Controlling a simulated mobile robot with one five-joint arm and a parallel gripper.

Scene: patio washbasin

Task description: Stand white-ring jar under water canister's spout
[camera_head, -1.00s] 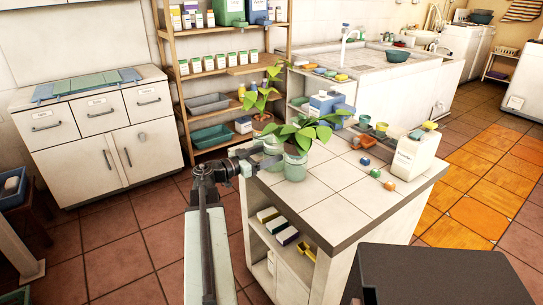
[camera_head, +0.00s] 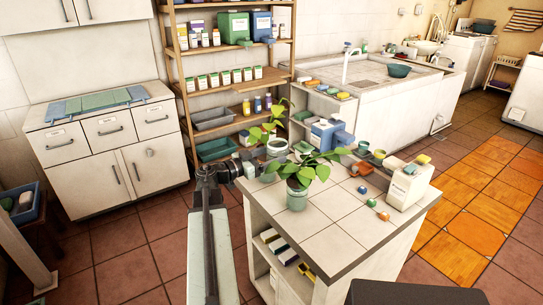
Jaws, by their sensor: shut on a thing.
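The white-ring jar (camera_head: 277,147), greenish with a pale band, is up behind the potted plant at the left end of the tiled counter (camera_head: 300,227). My gripper (camera_head: 262,163) reaches it from the left and is shut on it; the fingertips are small and partly hidden by leaves. The jar looks raised off the counter. A blue canister (camera_head: 324,133) with a white label stands at the counter's back, right of the jar. It is probably the water canister; a blue part juts from its right side, but I cannot make out the spout clearly.
A leafy plant in a green pot (camera_head: 297,195) stands just in front of the jar. The front tiles are clear. Shelves (camera_head: 225,90) stand behind.

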